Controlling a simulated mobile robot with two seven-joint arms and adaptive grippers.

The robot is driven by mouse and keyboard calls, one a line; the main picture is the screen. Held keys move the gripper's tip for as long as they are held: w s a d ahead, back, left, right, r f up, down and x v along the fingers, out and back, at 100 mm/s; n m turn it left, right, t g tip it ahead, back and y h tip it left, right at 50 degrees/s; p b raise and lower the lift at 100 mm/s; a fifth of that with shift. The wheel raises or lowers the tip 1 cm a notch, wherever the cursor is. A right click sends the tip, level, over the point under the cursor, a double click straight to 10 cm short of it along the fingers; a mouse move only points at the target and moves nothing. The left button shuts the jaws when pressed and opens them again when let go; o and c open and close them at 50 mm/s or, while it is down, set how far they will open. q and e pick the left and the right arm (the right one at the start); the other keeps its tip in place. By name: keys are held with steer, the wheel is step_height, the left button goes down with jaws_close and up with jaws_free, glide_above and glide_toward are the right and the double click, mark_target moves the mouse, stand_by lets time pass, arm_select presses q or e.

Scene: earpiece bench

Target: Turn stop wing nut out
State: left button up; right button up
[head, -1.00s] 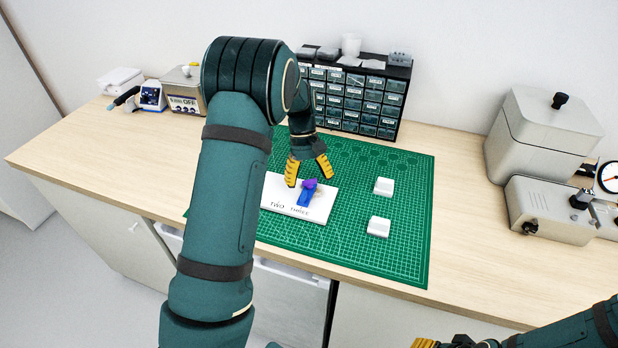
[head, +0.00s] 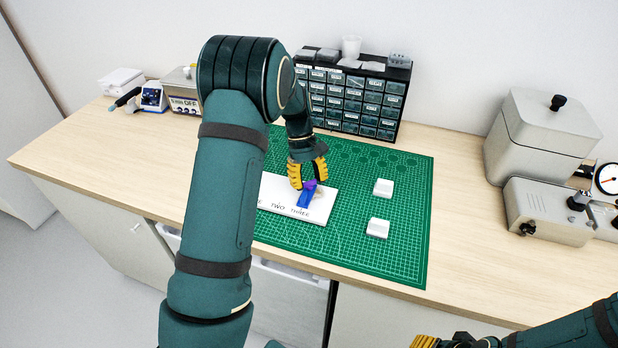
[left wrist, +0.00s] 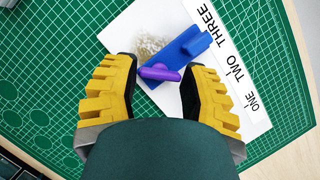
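The purple wing nut (head: 309,186) sits on a blue block-shaped fixture (head: 306,199) on the white labelled board (head: 318,214). In the left wrist view the wing nut (left wrist: 160,73) lies crosswise between my fingers, with the blue fixture (left wrist: 182,52) behind it. My left gripper (head: 309,178) points down over the fixture. My right gripper (head: 424,342) shows only partly at the bottom edge, away from the board.
Two white blocks (head: 383,187) (head: 377,228) lie on the green mat (head: 410,250) right of the board. A drawer cabinet (head: 350,100) stands behind. Grey machines (head: 545,210) stand at the right. A pale granular patch (left wrist: 151,44) lies beside the fixture.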

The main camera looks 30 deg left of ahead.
arm_select(q)
steer(key=o, duration=0.3)
steer(key=shift+r, duration=0.1)
steer(key=v, duration=1.1)
steer(key=shift+a+r, duration=0.25)
steer(key=shift+r, duration=0.1)
steer(key=shift+w, duration=0.15)
